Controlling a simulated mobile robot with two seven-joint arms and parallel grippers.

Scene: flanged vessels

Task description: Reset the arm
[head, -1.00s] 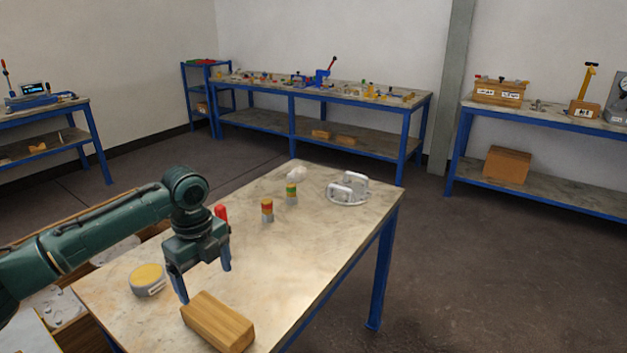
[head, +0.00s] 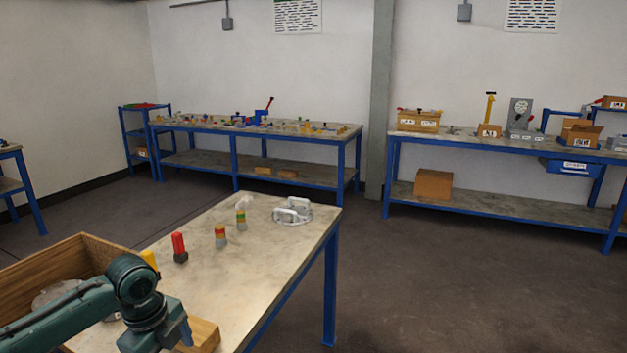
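My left arm comes in from the lower left, and its green gripper (head: 168,338) is at the bottom of the head view, over the near part of the workbench (head: 275,258). A blue-grey finger shows beside the wooden block (head: 206,335); the rest of the fingers is hidden or cut off. I cannot tell whether it touches the block or how far it is open. My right gripper is not in view.
On the workbench stand a red piece on a dark base (head: 179,245), two banded small cylinders (head: 220,237) (head: 241,218) and a metal flange with handles (head: 292,212). A wooden crate (head: 40,270) is at the left. Open floor (head: 430,290) lies to the right.

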